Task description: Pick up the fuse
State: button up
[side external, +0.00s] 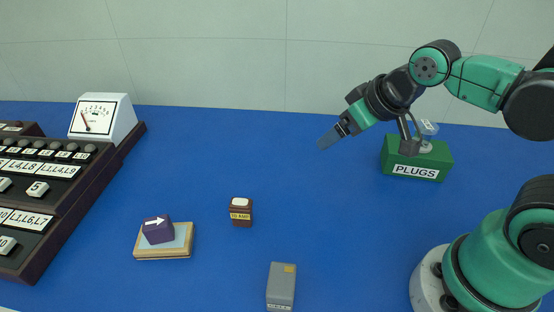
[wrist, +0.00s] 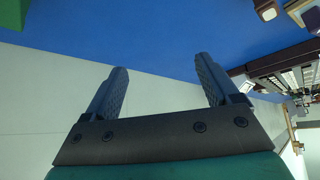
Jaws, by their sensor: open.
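No object in view is marked as a fuse, and I cannot tell which one it is. A small brown block (side external: 241,213) with a white top and a yellow label stands on the blue table. A grey box (side external: 281,286) with a small orange mark stands near the front edge. A purple block (side external: 158,230) with a white arrow sits on a tan pad (side external: 163,255). My gripper (side external: 326,140) is above the table toward the back, right of these and apart from them. In the wrist view my gripper (wrist: 160,76) has its fingers spread with nothing between them.
A green box (side external: 416,160) labelled PLUGS, with a clear piece on top, stands right of my gripper. A dark stepped console (side external: 50,190) with a white dial meter (side external: 97,117) fills the left. The blue table (side external: 330,220) is clear in the middle.

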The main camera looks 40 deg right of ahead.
jog(key=w+a+f+n+g+h, duration=0.15)
jog(key=w+a+n, duration=0.3)
jog(key=n, duration=0.45)
jog(key=n+t+h, duration=0.2)
jog(key=n+h, duration=0.4)
jog(key=n, duration=0.6)
send_over(239, 211)
jog(key=d, duration=0.2)
jog(key=shift+g, duration=0.25)
jog(key=f, duration=0.5)
jog(key=shift+w, duration=0.2)
jog(key=s+a+f+n+t, duration=0.1)
jog(key=s+a+f+n+h, duration=0.1)
jog(key=a+n, duration=0.1)
jog(key=s+a+f+n+t, duration=0.1)
jog(key=n, duration=0.1)
jog(key=shift+s+a+f+t+h, duration=0.15)
jog(key=shift+a+f+t+h, duration=0.05)
jog(key=shift+a+t+h, duration=0.15)
jog(key=shift+n, duration=0.3)
jog(key=shift+x, duration=2.75)
grip_shut()
